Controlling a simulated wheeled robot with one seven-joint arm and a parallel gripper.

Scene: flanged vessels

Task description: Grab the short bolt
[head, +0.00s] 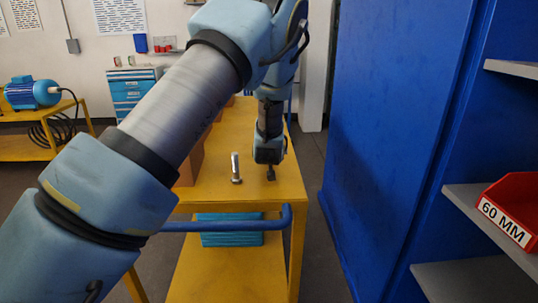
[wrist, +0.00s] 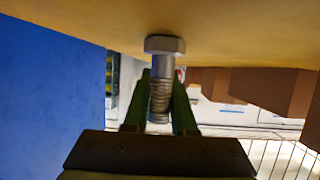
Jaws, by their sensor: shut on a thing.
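My gripper (head: 270,169) points down over the right part of the yellow cart's top (head: 218,194) in the head view. In the wrist view my gripper (wrist: 161,88) is shut on the short bolt (wrist: 164,46), with one finger on each side of its threaded shank. The wrist picture is inverted, so the hex head is at the bolt's lower end. I cannot tell whether the head touches the cart top. In the head view the held bolt is small and dark at the fingertips. Another, longer-looking silver bolt (head: 235,167) stands on its head to the left.
Brown boxes (head: 190,165) stand on the cart, partly behind my arm. A blue handle bar (head: 225,225) runs along the cart's near edge.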

